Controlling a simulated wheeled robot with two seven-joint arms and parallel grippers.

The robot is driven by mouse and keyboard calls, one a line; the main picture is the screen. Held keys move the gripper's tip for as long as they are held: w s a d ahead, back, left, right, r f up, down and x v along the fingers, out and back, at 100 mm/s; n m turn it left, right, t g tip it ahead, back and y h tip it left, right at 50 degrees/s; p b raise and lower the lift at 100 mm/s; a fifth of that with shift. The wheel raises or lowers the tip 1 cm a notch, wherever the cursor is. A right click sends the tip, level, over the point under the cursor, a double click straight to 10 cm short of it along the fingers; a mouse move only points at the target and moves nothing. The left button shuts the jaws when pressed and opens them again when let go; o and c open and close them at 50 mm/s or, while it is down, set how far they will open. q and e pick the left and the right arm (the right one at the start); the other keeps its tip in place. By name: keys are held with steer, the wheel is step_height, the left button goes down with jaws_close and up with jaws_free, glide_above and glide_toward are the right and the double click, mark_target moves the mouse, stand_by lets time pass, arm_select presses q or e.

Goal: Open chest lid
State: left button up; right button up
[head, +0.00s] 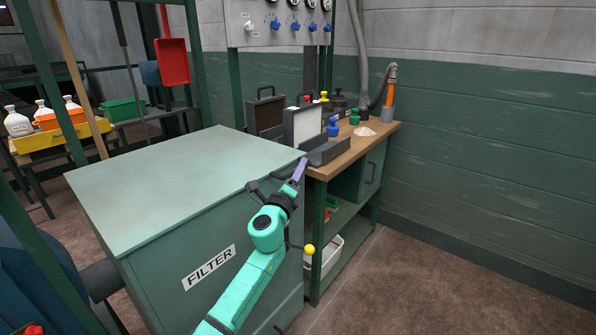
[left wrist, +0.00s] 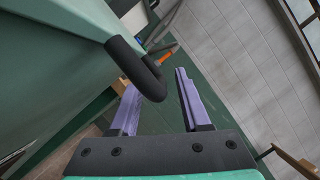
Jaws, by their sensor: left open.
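The green chest (head: 170,215) labelled FILTER fills the middle of the head view. Its pale flat lid (head: 180,175) lies level and looks shut. A black curved handle (left wrist: 140,68) sticks out from the chest's edge in the left wrist view. My left gripper (head: 299,168) is at the chest's right front corner, with purple fingers pointing up and away. In the left wrist view the left gripper (left wrist: 160,100) is open, and the handle's bent end shows between and beyond the fingertips. I cannot tell whether they touch. My right gripper is not in view.
A wooden workbench (head: 385,130) with cases and several coloured knobs stands right behind the chest. A yellow ball-ended lever (head: 309,249) sits beside my left arm. A control panel (head: 280,22) hangs above. Bare floor (head: 440,285) lies to the right.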

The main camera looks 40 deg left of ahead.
arm_select(q)
jaws_close()
steer(key=shift+f, duration=0.1)
stand_by(1.3)
